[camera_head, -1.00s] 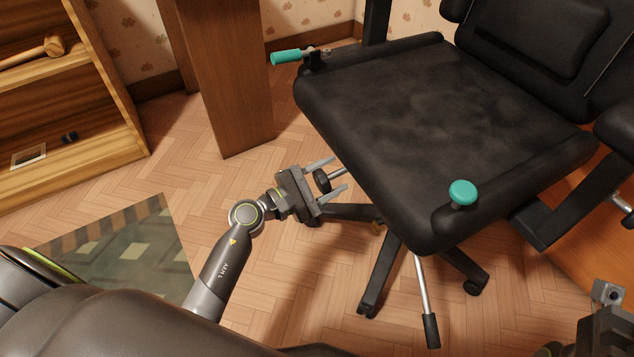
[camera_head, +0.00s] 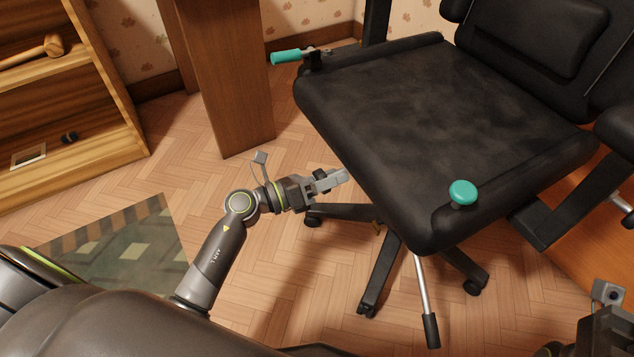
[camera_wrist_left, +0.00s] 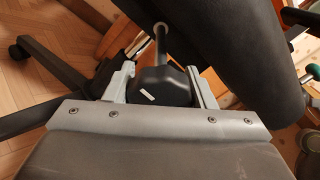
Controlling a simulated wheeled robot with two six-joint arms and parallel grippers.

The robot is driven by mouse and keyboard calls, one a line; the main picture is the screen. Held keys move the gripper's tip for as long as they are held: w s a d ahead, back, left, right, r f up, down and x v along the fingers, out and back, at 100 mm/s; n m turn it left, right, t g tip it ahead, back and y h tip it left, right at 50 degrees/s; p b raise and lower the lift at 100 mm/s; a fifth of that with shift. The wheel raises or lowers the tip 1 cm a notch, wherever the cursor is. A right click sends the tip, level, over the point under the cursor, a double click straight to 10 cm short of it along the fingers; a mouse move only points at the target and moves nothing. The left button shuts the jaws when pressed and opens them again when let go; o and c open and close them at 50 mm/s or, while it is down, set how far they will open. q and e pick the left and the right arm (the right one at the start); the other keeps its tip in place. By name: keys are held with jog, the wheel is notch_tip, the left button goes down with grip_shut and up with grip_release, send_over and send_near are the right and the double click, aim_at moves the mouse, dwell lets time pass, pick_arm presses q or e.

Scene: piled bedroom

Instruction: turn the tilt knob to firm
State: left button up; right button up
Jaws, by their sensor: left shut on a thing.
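The tilt knob is a dark faceted knob (camera_wrist_left: 163,86) with a small white mark, on a metal shaft beneath the black office chair's seat (camera_head: 450,100). In the left wrist view it sits between my left gripper's two fingers. My left gripper (camera_head: 335,180) is shut on it at the near left side of the seat. In the head view, the fingers hide most of the knob. Part of my right wrist (camera_head: 605,325) shows at the bottom right corner; its fingers are not visible.
A teal round knob (camera_head: 462,193) stands at the seat's front corner, and a teal-handled lever (camera_head: 287,57) at its far left corner. A black-tipped lever (camera_head: 431,328) hangs below. A wooden post (camera_head: 228,80) and shelf (camera_head: 75,100) stand left.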

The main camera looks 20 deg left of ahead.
pick_arm(q)
jog(key=o, duration=0.9)
jog(key=shift+n, duration=0.4)
jog(key=shift+s, duration=0.1)
jog(key=v, duration=0.7)
jog(key=shift+d+f+b, duration=0.15)
jog(key=shift+f+b, duration=0.15)
jog(key=shift+b, duration=0.1)
